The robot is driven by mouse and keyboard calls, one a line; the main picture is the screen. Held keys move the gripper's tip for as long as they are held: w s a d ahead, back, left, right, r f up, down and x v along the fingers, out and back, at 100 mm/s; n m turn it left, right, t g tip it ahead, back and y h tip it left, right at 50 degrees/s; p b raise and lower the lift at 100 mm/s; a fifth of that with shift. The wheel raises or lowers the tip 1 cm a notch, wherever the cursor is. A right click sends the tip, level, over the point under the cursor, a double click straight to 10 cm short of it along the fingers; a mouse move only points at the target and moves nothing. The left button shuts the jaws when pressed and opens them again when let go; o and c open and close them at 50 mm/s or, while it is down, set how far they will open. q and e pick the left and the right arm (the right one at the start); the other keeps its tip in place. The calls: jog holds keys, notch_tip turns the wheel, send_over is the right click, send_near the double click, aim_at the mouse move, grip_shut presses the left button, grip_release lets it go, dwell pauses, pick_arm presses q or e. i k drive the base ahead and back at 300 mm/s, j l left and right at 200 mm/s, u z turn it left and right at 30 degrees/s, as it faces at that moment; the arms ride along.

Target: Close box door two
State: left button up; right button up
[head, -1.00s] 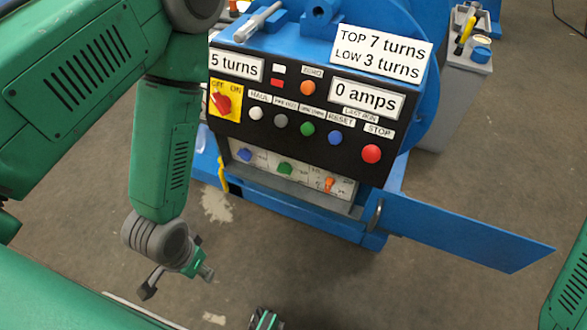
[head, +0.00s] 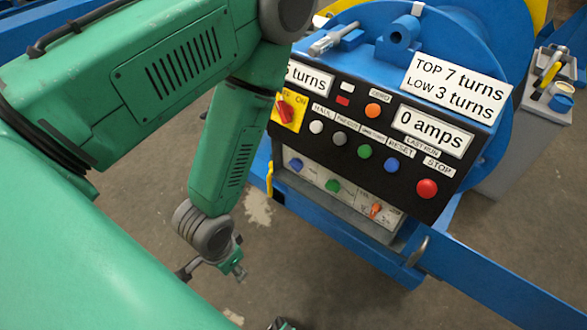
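A blue door panel (head: 490,285) stands swung open to the right of the recessed control box (head: 340,195), under the black console. The box's front is uncovered, with blue, green and orange knobs showing. The door's far end runs out of the picture. A metal loop (head: 419,250) sits near the door's inner end. My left gripper (head: 212,272) hangs low, to the left of and below the box, apart from the door. Its fingers are spread and empty. Only a sliver of my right gripper (head: 282,324) shows at the bottom edge; its fingers are cut off.
A blue drum machine (head: 480,45) stands behind. A grey cabinet (head: 540,110) is at right. Floor below the box is clear.

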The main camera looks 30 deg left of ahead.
aim_at(523, 303)
jog(key=l+u, duration=0.1)
jog(key=l, duration=0.35)
jog(key=k+l+u, duration=0.1)
jog(key=l, duration=0.35)
jog(key=k+l+u, duration=0.1)
jog(key=l, duration=0.35)
